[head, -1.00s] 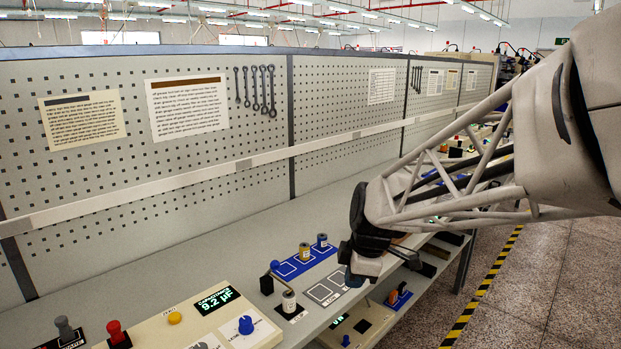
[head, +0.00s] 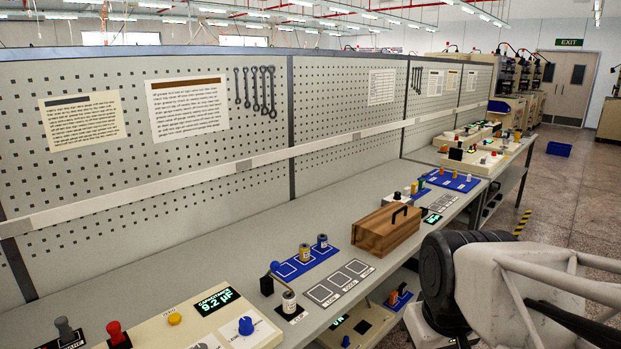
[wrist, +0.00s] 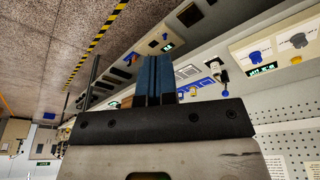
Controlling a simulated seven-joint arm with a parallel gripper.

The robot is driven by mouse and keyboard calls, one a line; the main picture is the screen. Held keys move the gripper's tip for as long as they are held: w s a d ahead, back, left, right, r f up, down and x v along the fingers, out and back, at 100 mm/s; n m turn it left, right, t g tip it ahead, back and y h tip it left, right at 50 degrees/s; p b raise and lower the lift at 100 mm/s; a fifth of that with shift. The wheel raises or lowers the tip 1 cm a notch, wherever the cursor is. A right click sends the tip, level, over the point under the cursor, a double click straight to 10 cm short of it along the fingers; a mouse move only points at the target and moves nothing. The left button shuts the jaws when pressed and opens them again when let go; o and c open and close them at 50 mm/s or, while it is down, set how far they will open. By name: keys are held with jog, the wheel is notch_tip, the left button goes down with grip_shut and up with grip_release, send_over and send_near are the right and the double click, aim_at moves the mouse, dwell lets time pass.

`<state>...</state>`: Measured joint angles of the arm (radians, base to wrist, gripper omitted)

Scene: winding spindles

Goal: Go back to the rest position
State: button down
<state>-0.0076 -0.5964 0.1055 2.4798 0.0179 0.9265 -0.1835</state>
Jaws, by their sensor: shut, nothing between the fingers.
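My gripper shows in the wrist view (wrist: 156,75) as two blue fingers side by side, closed together with nothing between them. In the head view my arm is at the bottom right, in front of the bench edge, and the fingertips cannot be made out there. The workbench (head: 190,262) runs from the lower left to the back right. On it are a small crank winder with a pale spool (head: 289,301), a blue mat (head: 290,270) carrying two spools, and a grey panel of marked squares (head: 339,283). My gripper is apart from all of these.
A wooden box with a black handle (head: 386,230) stands on the bench near my arm. A pegboard wall (head: 190,130) stands behind.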

jog(key=shift+s+d+f+m, duration=0.1)
jog(key=shift+s+d+m, duration=0.15)
jog(key=shift+s+m, duration=0.4)
jog(key=shift+s+d+f+m, duration=0.1)
jog(key=shift+s+d+m, duration=0.1)
jog(key=shift+s+m, duration=0.45)
